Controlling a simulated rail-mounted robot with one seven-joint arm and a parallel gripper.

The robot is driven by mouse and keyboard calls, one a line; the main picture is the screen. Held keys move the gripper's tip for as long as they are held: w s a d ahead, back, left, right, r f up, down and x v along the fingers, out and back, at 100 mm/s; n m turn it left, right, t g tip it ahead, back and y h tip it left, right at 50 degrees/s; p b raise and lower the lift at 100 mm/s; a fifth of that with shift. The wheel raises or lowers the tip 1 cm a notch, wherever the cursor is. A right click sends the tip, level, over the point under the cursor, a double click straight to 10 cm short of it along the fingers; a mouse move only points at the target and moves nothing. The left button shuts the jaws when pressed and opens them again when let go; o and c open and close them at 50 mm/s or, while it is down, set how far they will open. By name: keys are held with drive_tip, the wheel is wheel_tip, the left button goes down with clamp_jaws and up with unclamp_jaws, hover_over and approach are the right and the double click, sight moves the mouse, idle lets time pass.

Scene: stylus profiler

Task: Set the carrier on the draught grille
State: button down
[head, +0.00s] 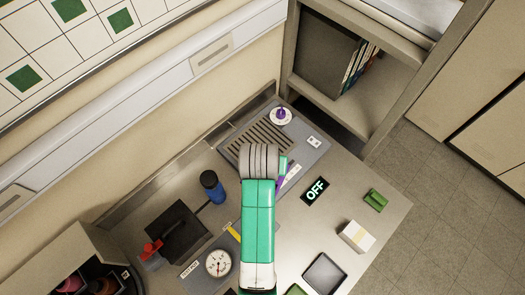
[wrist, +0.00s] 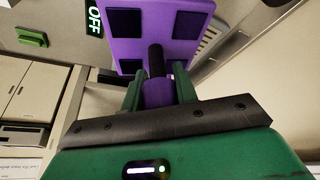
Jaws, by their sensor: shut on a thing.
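The carrier is a purple plate with dark square pads and a short dark stem. It fills the upper middle of the wrist view (wrist: 158,22). My gripper (wrist: 158,88) has its two green fingers shut around the purple collar below the dark stem. In the head view only a purple sliver of the carrier (head: 280,183) shows beside my arm, which hides most of it and my fingers. The draught grille (head: 252,143) is a slatted grey panel at the back of the bench. My arm's grey wrist covers its near part. The carrier appears held above the bench, near the grille's front right side.
A purple-knobbed white disc (head: 281,117) stands at the grille's far end. An OFF sign (head: 315,191), a green block (head: 375,200) and a white box (head: 356,237) lie to the right.

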drive_tip(key=w+a+f+m+h+b, duration=0.1)
drive_tip(key=w+f+m+b, duration=0.1)
drive_tip(key=w+f+b, duration=0.55)
drive_tip(key=w+f+m+b, duration=0.2)
drive_tip(key=w+b, duration=0.6)
drive_tip(key=b, duration=0.7)
drive_tip(key=shift+g, duration=0.4)
wheel_tip(320, 180, down, 10)
drive_tip(key=shift+w+f+b, duration=0.1)
drive_tip(key=shift+b, duration=0.85)
drive_tip(key=c, duration=1.1)
unclamp_jaws()
